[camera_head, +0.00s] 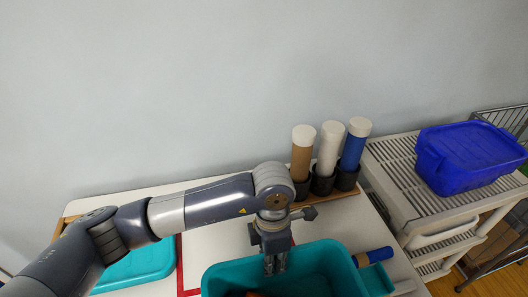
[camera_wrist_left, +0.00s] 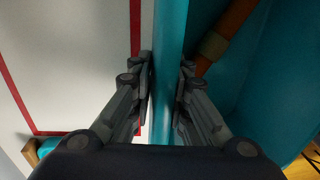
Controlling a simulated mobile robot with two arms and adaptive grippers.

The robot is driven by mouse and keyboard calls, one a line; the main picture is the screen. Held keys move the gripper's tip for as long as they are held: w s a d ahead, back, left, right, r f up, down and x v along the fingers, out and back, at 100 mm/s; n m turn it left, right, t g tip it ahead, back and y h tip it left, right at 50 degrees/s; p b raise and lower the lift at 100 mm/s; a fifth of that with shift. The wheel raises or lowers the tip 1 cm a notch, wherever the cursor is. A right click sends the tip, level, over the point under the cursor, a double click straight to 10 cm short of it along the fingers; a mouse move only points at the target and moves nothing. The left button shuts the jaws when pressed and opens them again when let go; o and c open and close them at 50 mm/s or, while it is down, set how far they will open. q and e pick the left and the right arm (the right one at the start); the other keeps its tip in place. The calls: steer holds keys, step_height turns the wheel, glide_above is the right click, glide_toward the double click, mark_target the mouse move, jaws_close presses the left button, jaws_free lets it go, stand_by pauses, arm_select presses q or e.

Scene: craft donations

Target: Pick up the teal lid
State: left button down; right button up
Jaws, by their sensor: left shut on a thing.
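A teal bin (camera_head: 325,262) stands at the front of the table, right of the lid. My left gripper (camera_head: 275,266) points down at the bin, away from the lid. In the left wrist view, its fingers (camera_wrist_left: 165,95) are on either side of the bin's teal wall (camera_wrist_left: 171,30), shut on it. An orange-brown tube (camera_wrist_left: 232,30) lies inside the bin. My right gripper is not in view.
Three capped tubes, brown (camera_head: 302,150), white (camera_head: 328,150) and blue (camera_head: 354,145), stand in dark holders at the back. A blue lidded box (camera_head: 468,155) sits on a white shelf unit (camera_head: 400,185) at the right.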

arm_select(q)
steer(key=shift+r, duration=0.1)
steer(key=s+a+r+m, duration=0.1)
steer(key=a+r+m, duration=0.3)
steer(key=a+m, duration=0.6)
steer(key=s+a+r+m+t+y, duration=0.1)
steer(key=a+r+m, duration=0.4)
steer(key=a+m, duration=0.4)
steer(key=shift+a+r+m, duration=0.15)
steer(key=shift+a+m, duration=0.25)
steer(key=shift+m, duration=0.7)
